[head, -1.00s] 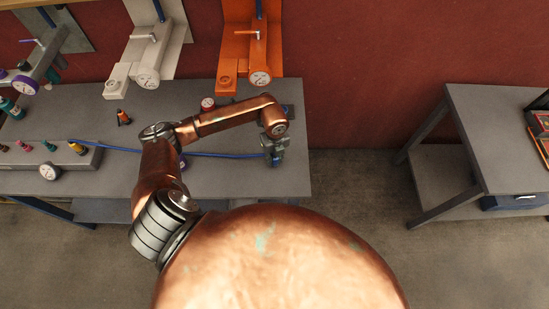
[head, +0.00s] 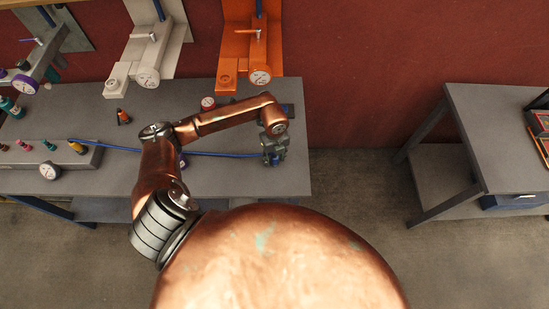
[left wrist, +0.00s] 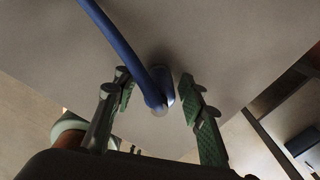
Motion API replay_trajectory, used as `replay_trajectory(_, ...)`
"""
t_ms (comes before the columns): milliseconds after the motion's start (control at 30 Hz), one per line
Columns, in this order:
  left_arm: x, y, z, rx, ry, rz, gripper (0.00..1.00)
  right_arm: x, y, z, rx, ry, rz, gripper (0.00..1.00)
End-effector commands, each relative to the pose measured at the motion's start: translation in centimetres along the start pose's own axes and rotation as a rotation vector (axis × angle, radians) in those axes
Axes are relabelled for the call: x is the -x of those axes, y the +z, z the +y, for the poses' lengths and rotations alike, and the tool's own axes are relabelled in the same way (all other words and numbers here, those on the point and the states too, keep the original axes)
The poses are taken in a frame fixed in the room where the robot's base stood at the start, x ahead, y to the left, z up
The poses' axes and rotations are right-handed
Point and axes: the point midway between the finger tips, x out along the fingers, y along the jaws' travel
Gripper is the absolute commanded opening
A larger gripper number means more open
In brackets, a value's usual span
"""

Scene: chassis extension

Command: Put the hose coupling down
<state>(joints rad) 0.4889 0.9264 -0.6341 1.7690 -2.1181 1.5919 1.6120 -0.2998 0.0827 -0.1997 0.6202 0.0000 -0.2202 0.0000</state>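The hose coupling, a short blue cylinder (left wrist: 163,84) at the end of a blue hose (left wrist: 122,45), is at the grey tabletop in the left wrist view. My left gripper (left wrist: 160,92) is open around it, one green-padded finger on each side with a gap to both. In the head view the left gripper (head: 273,157) is over the right end of the grey workbench (head: 225,178) and mostly hides the coupling. The hose (head: 220,154) runs left across the bench from there. My right gripper is not in view.
A grey block (head: 90,157) with coloured fittings lies at the bench's left. An orange fixture (head: 237,50) and a white fixture (head: 150,50) stand behind. A second grey table (head: 500,130) stands right, across open floor.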

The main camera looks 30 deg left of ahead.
Motion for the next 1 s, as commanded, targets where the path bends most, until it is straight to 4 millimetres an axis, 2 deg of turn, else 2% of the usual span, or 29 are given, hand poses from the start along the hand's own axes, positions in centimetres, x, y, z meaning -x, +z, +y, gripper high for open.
replay_trajectory(167,2.9,0.1,-0.1,-0.003,-0.005,-0.005,0.38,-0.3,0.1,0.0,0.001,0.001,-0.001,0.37)
replay_trajectory(400,8.0,0.1,-0.1,-0.001,-0.003,-0.004,0.38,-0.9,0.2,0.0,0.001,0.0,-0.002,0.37)
replay_trajectory(533,10.1,0.1,-0.1,-0.001,-0.003,-0.004,0.38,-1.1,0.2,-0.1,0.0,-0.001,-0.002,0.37)
replay_trajectory(700,11.6,0.1,0.0,0.0,-0.001,-0.002,0.38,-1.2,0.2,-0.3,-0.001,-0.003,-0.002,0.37)
replay_trajectory(1000,11.9,0.0,0.0,0.0,-0.001,-0.001,0.38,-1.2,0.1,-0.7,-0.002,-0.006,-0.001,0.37)
